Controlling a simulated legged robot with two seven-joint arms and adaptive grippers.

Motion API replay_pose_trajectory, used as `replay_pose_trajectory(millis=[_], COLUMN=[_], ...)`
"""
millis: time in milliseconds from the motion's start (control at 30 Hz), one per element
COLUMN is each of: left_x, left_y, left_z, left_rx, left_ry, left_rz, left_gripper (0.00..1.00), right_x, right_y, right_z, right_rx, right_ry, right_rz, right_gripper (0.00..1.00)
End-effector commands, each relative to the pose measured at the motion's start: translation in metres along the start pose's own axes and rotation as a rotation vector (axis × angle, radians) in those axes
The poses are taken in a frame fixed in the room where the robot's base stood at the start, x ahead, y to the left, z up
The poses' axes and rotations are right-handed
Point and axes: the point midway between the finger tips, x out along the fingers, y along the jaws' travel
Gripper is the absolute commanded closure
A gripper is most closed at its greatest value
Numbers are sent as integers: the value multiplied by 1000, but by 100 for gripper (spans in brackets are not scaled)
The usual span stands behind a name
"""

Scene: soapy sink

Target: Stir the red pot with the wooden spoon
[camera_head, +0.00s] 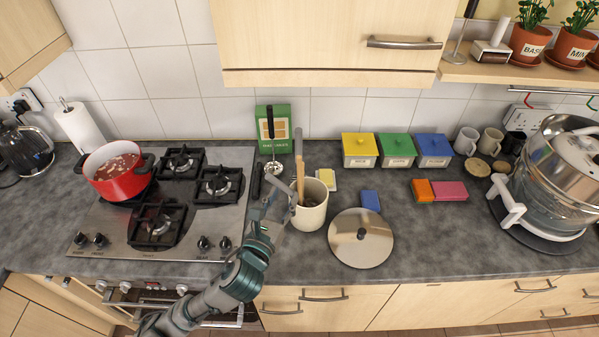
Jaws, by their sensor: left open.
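The red pot (117,170) stands open on the rear left burner of the hob, with reddish-brown contents showing. The wooden spoon (299,165) stands upright in a cream utensil crock (311,206) on the counter right of the hob. My left gripper (282,198) is just left of the crock, beside the spoon's handle. Its jaws are open, with no object held between them. The lower part of the spoon is hidden inside the crock. My right gripper is not in the view.
The steel hob (100,218) has several black burner grates. A round metal lid (361,238) lies right of the crock. A green box (274,124) and yellow, green and blue canisters stand near the wall.

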Motion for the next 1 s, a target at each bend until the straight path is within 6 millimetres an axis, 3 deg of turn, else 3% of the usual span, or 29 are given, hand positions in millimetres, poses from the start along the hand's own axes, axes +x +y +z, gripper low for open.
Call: replay_pose_trajectory(millis=[300, 500, 700, 1000], left_x=[70, 103, 118, 120], left_y=[0, 0, 0, 0], left_z=[4, 4, 4, 3], left_rx=[-3, -2, -2, -1], left_ry=[-1, -2, -3, -3], left_rz=[0, 0, -1, -1], left_gripper=[57, 57, 57, 57], right_x=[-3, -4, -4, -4], right_y=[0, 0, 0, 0], right_z=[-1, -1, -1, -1], right_rx=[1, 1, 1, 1], right_ry=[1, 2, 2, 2], right_rz=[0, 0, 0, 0], right_gripper=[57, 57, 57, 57])
